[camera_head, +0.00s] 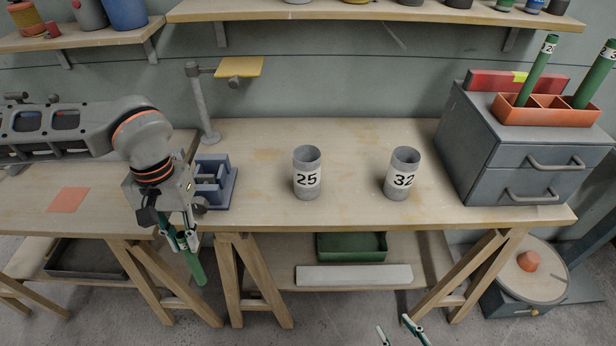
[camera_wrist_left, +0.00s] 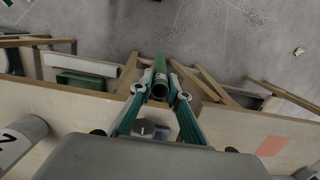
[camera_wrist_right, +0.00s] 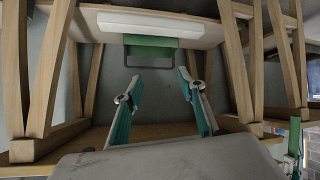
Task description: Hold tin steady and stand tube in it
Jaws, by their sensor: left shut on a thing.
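My left gripper (camera_head: 183,240) is shut on a green tube (camera_head: 194,264), which hangs tilted downward in front of the bench's front edge. In the left wrist view the same tube (camera_wrist_left: 160,78) sits between the fingertips, its open end toward the camera. A grey tin labelled 25 (camera_head: 307,186) and a grey tin labelled 32 (camera_head: 402,182) stand upright on the bench, apart. Two more green tubes (camera_head: 536,72) (camera_head: 596,74) stand in an orange divided rack (camera_head: 546,117). My right gripper (camera_head: 400,332) is open and empty, low in front of the bench.
The wooden bench (camera_head: 350,140) is clear around the tins. A blue holder (camera_head: 218,203) and a grey post stand left of them. A grey drawer cabinet (camera_head: 480,155) carries the rack. A green tray (camera_head: 350,254) and white block (camera_head: 354,283) lie on the lower shelf.

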